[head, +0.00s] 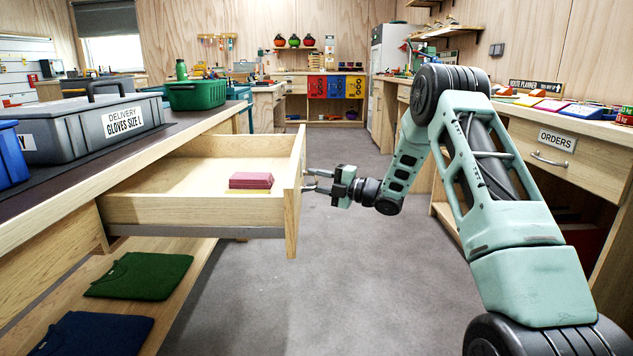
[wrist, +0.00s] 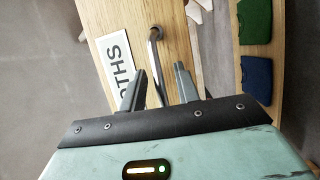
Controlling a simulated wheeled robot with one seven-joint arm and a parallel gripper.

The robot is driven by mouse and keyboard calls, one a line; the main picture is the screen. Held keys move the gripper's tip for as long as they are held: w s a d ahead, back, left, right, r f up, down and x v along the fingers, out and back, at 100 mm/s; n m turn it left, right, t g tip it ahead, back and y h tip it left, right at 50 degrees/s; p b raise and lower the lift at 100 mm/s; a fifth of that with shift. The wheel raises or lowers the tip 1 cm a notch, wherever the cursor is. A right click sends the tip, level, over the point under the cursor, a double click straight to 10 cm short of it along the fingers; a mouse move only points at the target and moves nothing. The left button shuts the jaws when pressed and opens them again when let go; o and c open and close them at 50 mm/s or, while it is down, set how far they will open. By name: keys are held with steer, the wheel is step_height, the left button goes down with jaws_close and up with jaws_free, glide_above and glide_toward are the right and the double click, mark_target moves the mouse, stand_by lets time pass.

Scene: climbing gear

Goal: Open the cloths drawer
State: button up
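The cloths drawer (head: 200,212) on the left bench is pulled well out, with a folded pink cloth stack (head: 251,180) inside. In the wrist view its front (wrist: 110,22) carries a white label (wrist: 120,62), partly hidden, reading "...OTHS". The metal bar handle (wrist: 153,58) stands out from that front. My gripper (head: 318,181) is at the outer face of the drawer front. In the wrist view my gripper's fingers (wrist: 160,84) are apart, one on each side of the handle, with a visible gap to the right finger. The handle is mostly hidden in the head view.
A grey gloves box (head: 75,140) and a green crate (head: 195,94) stand on the left bench. Folded green (head: 139,276) and blue (head: 95,335) garments lie on the shelf below. The right bench has an orders drawer (head: 545,150). The grey floor between is clear.

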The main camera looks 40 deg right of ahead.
steer(key=p+v, duration=0.3)
steer(key=v, duration=1.4)
steer(key=shift+s+p, duration=0.15)
steer(key=shift+p, duration=0.25)
steer(key=shift+d, duration=0.15)
